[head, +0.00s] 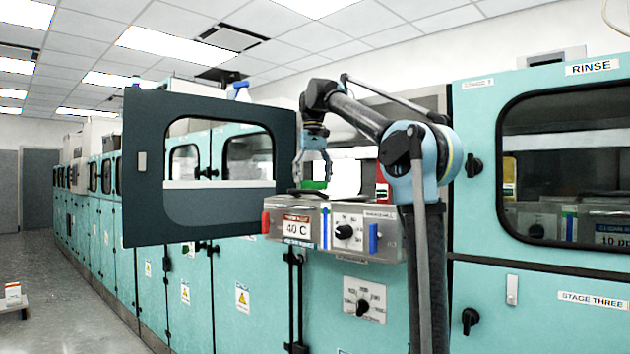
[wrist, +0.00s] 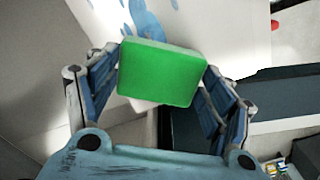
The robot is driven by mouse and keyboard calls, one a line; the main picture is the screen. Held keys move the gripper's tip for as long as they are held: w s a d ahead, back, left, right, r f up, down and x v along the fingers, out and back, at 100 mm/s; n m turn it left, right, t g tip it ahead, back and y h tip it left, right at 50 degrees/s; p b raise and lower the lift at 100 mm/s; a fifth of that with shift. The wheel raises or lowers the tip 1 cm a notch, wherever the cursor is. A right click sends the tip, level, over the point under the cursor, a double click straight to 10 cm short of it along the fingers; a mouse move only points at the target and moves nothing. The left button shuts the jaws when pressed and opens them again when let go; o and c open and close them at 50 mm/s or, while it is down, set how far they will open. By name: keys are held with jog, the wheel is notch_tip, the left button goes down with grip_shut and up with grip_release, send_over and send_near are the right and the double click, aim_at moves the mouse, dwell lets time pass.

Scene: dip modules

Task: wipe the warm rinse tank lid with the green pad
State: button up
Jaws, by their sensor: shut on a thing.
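The green pad (wrist: 162,72) is between the two fingers of my gripper (wrist: 165,85) in the wrist view, which is shut on it. In the head view the pad (head: 314,184) hangs under my gripper (head: 314,168), above the tank with the 40 C label (head: 297,228). In the wrist view a pale surface with blue smears (wrist: 145,22) lies beyond the pad; it appears to be the lid. I cannot tell whether the pad touches it. In the head view the lid's top is mostly hidden.
An open dark door with a window (head: 150,215) swings out left of the tank. A red container (head: 383,188) stands behind my arm. The closed RINSE cabinet (head: 477,240) is on the right. The floor (head: 70,325) at the left is mostly clear.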

jog(key=shift+f, duration=0.85)
jog(key=shift+d, duration=0.1)
jog(key=shift+s+d+r, duration=0.15)
jog(key=shift+s+d, duration=0.95)
jog(key=shift+d, duration=0.25)
jog(key=shift+s+d, duration=1.15)
jog(key=shift+d, duration=0.3)
jog(key=shift+s+d, duration=1.1)
jog(key=shift+d, duration=0.3)
jog(key=shift+s+d, duration=1.05)
jog(key=shift+d, duration=0.3)
jog(key=shift+w+a, duration=0.1)
jog(key=shift+w+a, duration=1.05)
jog(key=shift+a, duration=0.3)
jog(key=shift+w+a, duration=1.1)
jog(key=shift+a, duration=0.3)
jog(key=shift+w+a, duration=1.1)
jog(key=shift+a, duration=0.25)
jog(key=shift+w+a, duration=1.1)
jog(key=shift+a, duration=0.3)
